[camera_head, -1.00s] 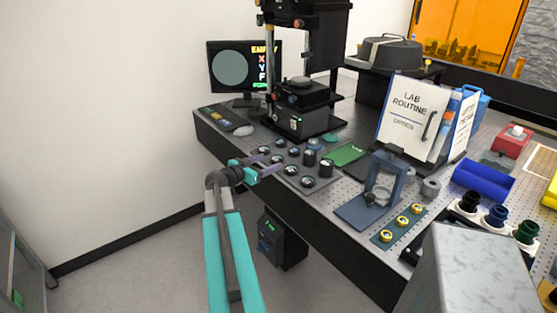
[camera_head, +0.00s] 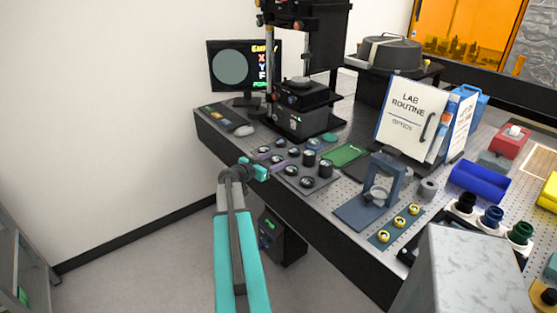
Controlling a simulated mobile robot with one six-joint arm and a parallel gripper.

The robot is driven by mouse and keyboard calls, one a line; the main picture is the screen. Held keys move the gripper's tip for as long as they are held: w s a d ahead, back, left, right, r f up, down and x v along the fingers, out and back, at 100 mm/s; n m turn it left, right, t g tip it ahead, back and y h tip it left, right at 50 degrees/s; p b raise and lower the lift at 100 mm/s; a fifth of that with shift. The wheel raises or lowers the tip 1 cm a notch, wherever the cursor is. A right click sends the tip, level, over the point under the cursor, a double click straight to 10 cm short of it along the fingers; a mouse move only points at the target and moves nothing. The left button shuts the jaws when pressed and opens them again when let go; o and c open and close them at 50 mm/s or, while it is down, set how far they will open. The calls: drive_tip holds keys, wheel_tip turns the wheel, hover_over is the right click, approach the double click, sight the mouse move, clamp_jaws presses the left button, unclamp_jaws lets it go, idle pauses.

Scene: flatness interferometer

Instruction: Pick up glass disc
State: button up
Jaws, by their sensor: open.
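Several small round discs in dark mounts stand in rows on a grey plate (camera_head: 322,184) at the near left edge of the perforated table. Among them are a front disc (camera_head: 306,182), a middle disc (camera_head: 291,170) and a taller black one (camera_head: 326,168). I cannot tell which one is the glass disc. My gripper (camera_head: 265,163), teal, is at the left edge of this group, low beside the table edge. Its jaws are open, and nothing shows between them. The fingers are small and partly lost against the discs.
An interferometer stand (camera_head: 300,120) rises behind the discs, with a monitor (camera_head: 231,70) to its left. The floor left of the table is open.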

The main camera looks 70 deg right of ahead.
sight(274, 161)
drive_tip(key=shift+c, duration=0.4)
drive_tip(key=c, duration=1.1)
drive_tip(key=shift+r, duration=0.1)
drive_tip(key=shift+r+b, duration=0.9)
drive_tip(key=shift+r, duration=0.45)
drive_tip(key=shift+a+r, duration=0.25)
drive_tip(key=s+a+r+b, duration=0.1)
drive_tip(key=s+a+b, duration=0.1)
drive_tip(key=a, duration=1)
drive_tip(key=shift+s+a+r, duration=0.35)
drive_tip(key=shift+s, duration=0.35)
drive_tip(key=p, duration=0.3)
drive_tip(key=shift+a+r, duration=0.1)
drive_tip(key=shift+a, duration=0.3)
